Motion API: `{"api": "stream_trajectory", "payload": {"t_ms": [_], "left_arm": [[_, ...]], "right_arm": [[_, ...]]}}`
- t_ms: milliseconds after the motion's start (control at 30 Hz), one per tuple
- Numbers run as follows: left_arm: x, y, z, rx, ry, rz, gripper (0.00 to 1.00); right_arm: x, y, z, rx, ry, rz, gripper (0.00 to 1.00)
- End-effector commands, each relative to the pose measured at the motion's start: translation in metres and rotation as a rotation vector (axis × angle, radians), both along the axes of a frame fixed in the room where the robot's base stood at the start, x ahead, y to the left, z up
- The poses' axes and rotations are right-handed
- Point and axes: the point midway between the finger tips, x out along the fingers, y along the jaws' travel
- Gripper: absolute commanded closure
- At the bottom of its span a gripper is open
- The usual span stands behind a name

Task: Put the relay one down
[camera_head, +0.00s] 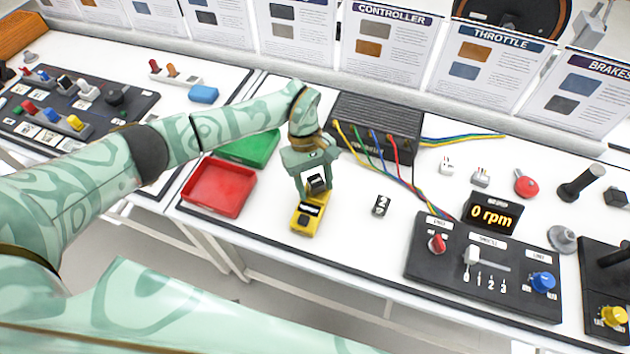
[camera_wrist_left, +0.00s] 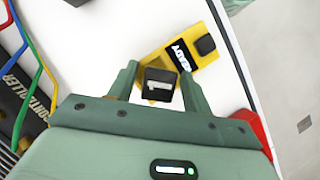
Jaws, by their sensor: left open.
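My left gripper (camera_head: 315,187) is over the yellow tester, with its fingers pointing down. A small black relay with a pale label (camera_wrist_left: 160,84) sits between the two fingertips of the left gripper (camera_wrist_left: 161,86) in the left wrist view. The fingers stand apart with narrow gaps beside it. The relay's dark body (camera_head: 317,183) also shows in the head view; I cannot read its label. The yellow tester (camera_head: 301,225) has a lit display, which seems to read READY in the wrist view (camera_wrist_left: 206,30). The relay overlaps the tester's end; its seating is hidden. My right gripper is out of view.
A relay marked 2 (camera_head: 381,205) lies on the white bench to the right. A red tray (camera_head: 218,187) and a green tray (camera_head: 252,150) are at left. The black controller (camera_head: 378,127) with coloured wires is behind. The throttle panel (camera_head: 484,268) is at right.

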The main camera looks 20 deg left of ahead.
Motion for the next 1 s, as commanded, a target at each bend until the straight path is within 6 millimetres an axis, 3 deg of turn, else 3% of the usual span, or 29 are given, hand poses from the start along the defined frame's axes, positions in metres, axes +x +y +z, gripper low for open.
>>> {"api": "stream_trajectory", "payload": {"t_ms": [167, 600, 733, 1000], "left_arm": [[0.005, 0.004, 0.013, 0.002, -0.005, 0.001, 0.5], [0.031, 0.028, 0.099, 0.001, -0.005, 0.002, 0.5], [0.034, 0.031, 0.109, 0.0, -0.001, 0.001, 0.5], [0.035, 0.031, 0.112, 0.0, 0.0, 0.001, 0.5]], "right_arm": [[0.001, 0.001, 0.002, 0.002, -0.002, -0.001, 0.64], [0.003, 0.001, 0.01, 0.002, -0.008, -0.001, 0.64], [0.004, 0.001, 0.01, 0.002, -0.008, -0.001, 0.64], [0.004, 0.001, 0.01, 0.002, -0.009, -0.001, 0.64]]}}
